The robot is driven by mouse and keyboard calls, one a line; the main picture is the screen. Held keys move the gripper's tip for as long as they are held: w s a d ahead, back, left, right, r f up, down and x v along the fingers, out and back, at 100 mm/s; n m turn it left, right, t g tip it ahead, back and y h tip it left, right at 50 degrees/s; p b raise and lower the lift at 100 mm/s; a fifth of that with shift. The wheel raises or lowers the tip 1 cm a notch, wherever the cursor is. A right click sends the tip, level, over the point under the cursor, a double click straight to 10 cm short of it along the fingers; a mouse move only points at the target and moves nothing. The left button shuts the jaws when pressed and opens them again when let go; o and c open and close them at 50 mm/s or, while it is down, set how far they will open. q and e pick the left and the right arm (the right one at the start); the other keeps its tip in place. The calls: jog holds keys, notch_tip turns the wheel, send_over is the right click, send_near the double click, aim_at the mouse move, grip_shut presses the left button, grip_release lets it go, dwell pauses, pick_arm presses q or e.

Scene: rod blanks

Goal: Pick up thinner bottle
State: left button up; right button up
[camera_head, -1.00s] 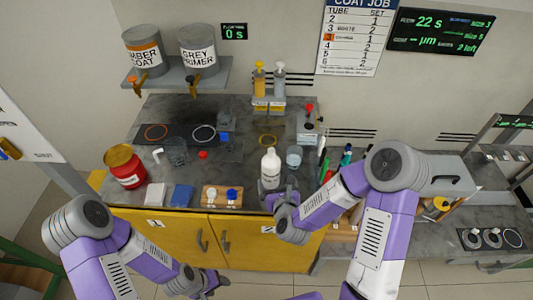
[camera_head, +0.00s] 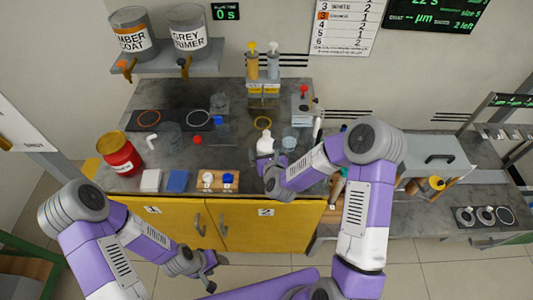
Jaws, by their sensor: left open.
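The thinner bottle, a white bottle (camera_head: 265,142), stands upright on the grey bench near its front edge. Its lower part is hidden behind my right gripper (camera_head: 272,170). The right gripper is right at the bottle in this view; its fingers are small and partly hidden, so I cannot tell whether they touch or grip it. My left gripper (camera_head: 207,270) is open and empty, low in front of the yellow cabinet and away from the bench top.
A clear beaker (camera_head: 290,138) stands just right of the bottle. Dispensers with yellow and grey tops (camera_head: 263,68) stand behind.

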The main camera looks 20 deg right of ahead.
jog(key=c, duration=1.4)
